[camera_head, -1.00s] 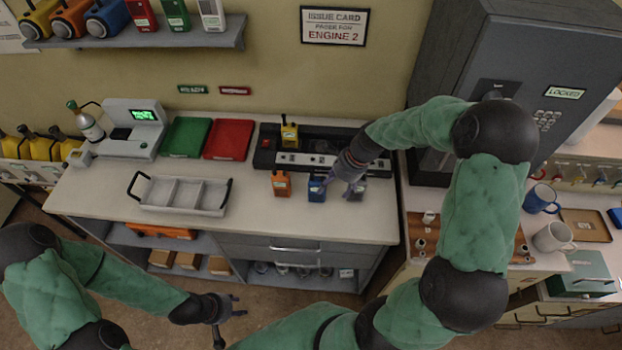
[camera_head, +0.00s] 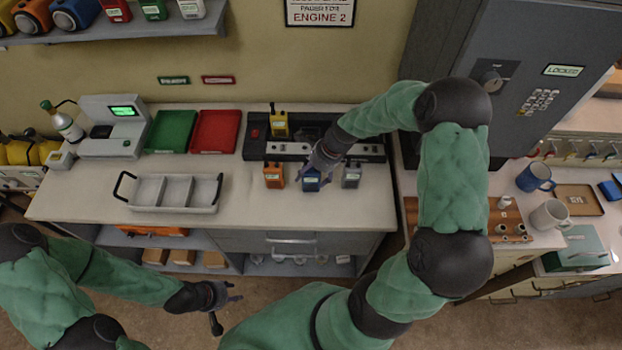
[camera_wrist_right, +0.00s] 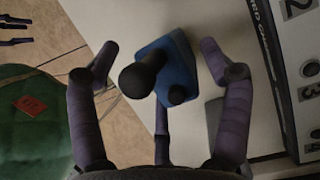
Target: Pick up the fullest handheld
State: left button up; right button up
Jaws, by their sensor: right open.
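An orange handheld (camera_head: 274,176), a blue handheld (camera_head: 311,182) and a grey handheld (camera_head: 351,176) stand in a row on the counter. A yellow handheld (camera_head: 279,124) stands in the black charger dock (camera_head: 370,152). My right gripper (camera_head: 313,172) is open, just above the blue handheld. In the right wrist view, the blue handheld (camera_wrist_right: 178,62), with its black antenna, lies between the spread fingers. I cannot tell whether they touch it. The grey handheld (camera_wrist_right: 213,112) is partly hidden behind a finger. My left gripper (camera_head: 232,293) is open and empty, low before the counter. Charge levels are unreadable.
A grey divided tray (camera_head: 171,209) sits left on the counter. Green (camera_head: 170,131) and red (camera_head: 215,131) trays lie behind it. A locked grey cabinet (camera_head: 520,90) rises at right, near my right arm. The counter front between tray and handhelds is clear.

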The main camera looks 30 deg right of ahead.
jog(key=shift+x, duration=1.15)
jog(key=shift+w, duration=0.1)
jog(key=c, duration=1.5)
jog(key=shift+r, duration=0.2)
